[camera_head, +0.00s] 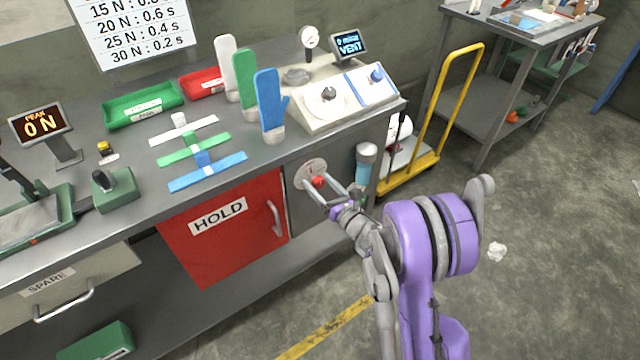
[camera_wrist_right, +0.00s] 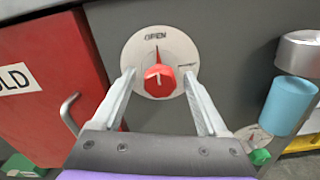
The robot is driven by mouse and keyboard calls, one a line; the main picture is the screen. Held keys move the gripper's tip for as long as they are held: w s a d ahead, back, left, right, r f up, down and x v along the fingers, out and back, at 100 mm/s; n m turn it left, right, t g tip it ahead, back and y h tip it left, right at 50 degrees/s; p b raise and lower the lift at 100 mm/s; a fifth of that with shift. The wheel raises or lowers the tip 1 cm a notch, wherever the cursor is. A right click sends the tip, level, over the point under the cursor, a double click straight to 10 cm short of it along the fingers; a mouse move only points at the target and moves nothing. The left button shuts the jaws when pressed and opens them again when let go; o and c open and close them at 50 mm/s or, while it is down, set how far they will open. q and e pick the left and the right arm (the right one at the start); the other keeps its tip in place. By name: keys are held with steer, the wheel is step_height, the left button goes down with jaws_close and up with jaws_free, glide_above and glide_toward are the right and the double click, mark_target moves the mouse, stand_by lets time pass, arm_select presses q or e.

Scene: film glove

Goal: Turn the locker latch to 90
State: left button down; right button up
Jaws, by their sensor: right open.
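The latch is a red knob (camera_wrist_right: 159,82) on a round pale plate (camera_wrist_right: 185,48) set in a grey front panel. In the head view the red knob (camera_head: 319,181) is partly hidden by my fingers. My right gripper (camera_wrist_right: 159,75) is open, with one finger on each side of the knob. In the wrist view a gap shows between the knob and each finger. The right gripper (camera_head: 315,177) reaches the plate from the front right in the head view. My left gripper is not in view.
A red door (camera_head: 225,240) marked HOLD with a bar handle (camera_head: 274,218) is left of the plate. A blue canister (camera_wrist_right: 290,105) and a green knob (camera_wrist_right: 260,157) are to the right. A yellow-handled cart (camera_head: 437,125) stands beyond. The floor in front is mostly clear.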

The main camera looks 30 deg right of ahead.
steer(key=shift+c, duration=0.3)
jaws_close()
steer(key=m+b, duration=0.1)
steer(key=m, duration=0.2)
steer(key=shift+m, duration=0.4)
steer(key=m+b, duration=0.1)
steer(key=m, duration=0.3)
steer(key=shift+m+b, duration=0.3)
steer(key=shift+b, duration=0.1)
steer(key=m+b, duration=0.1)
steer(key=m, duration=0.4)
steer(key=shift+m+b, duration=0.4)
steer(key=shift+m, duration=1.9)
